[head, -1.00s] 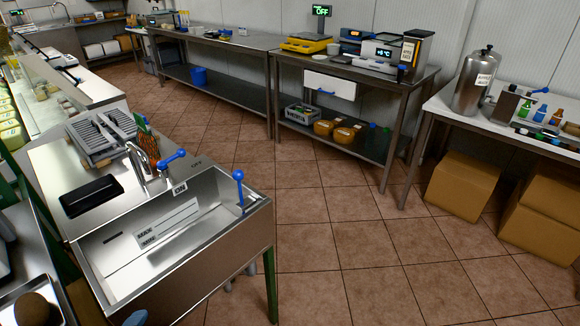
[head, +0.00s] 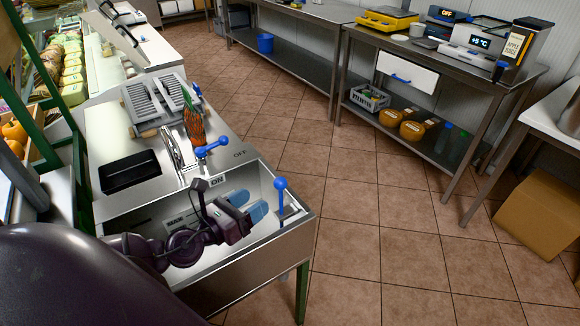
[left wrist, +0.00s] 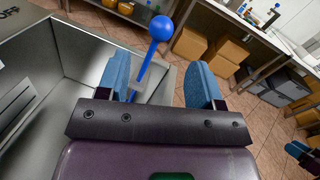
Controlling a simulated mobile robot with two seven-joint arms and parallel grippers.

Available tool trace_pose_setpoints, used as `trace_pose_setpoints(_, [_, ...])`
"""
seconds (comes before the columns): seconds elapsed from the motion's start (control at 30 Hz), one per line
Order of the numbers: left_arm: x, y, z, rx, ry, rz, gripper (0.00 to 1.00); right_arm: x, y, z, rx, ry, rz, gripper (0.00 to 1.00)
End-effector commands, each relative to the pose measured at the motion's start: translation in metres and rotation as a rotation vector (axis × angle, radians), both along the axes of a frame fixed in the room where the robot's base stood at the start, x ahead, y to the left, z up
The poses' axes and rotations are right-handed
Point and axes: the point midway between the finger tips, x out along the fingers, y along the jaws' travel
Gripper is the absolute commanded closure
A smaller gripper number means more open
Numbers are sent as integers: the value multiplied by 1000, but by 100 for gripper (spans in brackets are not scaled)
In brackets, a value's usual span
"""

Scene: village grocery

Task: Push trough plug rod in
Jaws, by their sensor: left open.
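The plug rod (head: 281,196), blue with a ball knob, stands upright at the right end of the steel trough (head: 262,262); its knob is well above the rim. My left gripper (head: 249,205) is open and empty over the trough, just left of the rod and apart from it. In the left wrist view the rod (left wrist: 148,66) shows between the two blue fingers of my left gripper (left wrist: 160,76), with its knob beyond the fingertips. A dark and blue piece at that view's right edge looks like my right gripper (left wrist: 304,154); its opening is unclear.
A tap with a blue lever (head: 212,147) stands behind the trough, near ON and OFF labels. A black tray (head: 129,171) is set in the counter left of it. A slatted grey rack (head: 158,103) stands farther back.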

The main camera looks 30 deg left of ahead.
Motion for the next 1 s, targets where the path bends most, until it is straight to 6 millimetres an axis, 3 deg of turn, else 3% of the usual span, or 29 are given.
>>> trace_pose_setpoints(0.27, [16,-3,4,9,-9,-3,40,-5,-7,1,-15,12,1,57])
trace_pose_setpoints(0.7, [78,-16,3,8,-7,-2,40,-7,-8,13,-15,0,-2,57])
trace_pose_setpoints(1.0, [104,-21,1,8,-4,-3,40,-14,-6,8,-4,20,-14,57])
